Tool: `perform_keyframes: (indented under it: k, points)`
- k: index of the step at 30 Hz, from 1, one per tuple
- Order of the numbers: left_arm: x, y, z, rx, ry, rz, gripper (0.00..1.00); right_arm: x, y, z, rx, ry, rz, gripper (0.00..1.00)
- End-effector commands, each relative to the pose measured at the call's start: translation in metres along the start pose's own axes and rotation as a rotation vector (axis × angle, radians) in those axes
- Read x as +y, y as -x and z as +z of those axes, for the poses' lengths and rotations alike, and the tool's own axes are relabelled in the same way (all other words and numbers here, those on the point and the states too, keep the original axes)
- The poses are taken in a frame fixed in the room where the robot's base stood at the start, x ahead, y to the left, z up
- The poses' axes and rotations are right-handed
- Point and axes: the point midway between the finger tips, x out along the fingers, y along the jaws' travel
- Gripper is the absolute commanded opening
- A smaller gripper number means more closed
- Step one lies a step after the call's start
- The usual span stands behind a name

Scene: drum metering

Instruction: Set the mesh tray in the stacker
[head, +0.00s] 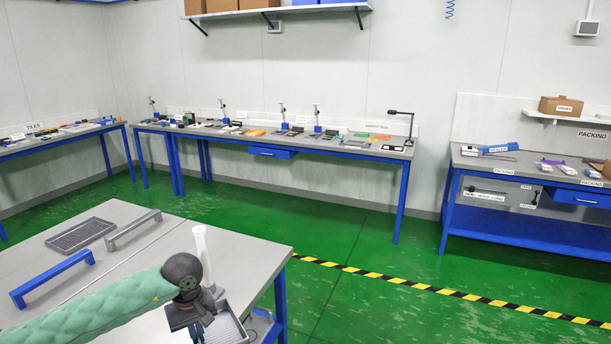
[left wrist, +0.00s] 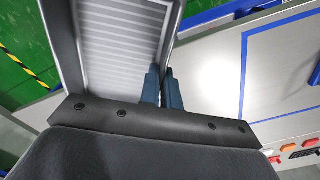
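My left gripper (head: 196,328) is over the right edge of the near grey table. In the left wrist view its two blue-grey fingers (left wrist: 161,88) are close together on either side of a grey tray's side wall. This tray (left wrist: 122,38) has a pale ribbed floor, and part of it shows beside the gripper in the head view (head: 232,328). A darker tray with a mesh-like floor (head: 80,235) lies flat on the table at the far left. I cannot tell which object is the stacker. My right gripper is out of view.
A grey bar handle (head: 133,229) and a blue bar handle (head: 52,277) stand on the near table (head: 125,280). The wrist view shows a blue line (left wrist: 243,70) on a pale surface. Workbenches (head: 280,143) line the walls; the green floor between is clear.

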Motion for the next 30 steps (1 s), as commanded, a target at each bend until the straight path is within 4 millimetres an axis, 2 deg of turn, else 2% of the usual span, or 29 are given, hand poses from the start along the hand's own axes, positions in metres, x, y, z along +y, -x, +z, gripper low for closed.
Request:
perform_keyframes:
  k: [6,13,16,21,30]
  points:
    - [0.006,-0.002,0.010,-0.001,-0.301,0.000,0.00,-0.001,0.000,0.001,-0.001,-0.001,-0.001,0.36]
    - [0.015,-0.007,0.027,-0.002,-0.533,0.001,0.00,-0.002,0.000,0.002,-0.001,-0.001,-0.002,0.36]
    - [0.025,-0.014,0.045,-0.002,-0.560,0.002,0.00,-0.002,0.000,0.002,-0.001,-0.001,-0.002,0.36]
    - [0.033,-0.025,0.062,-0.001,-0.576,0.001,0.00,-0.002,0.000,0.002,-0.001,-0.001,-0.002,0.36]
    - [0.032,-0.028,0.065,-0.001,-0.575,0.000,0.00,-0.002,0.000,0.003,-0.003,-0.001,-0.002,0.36]
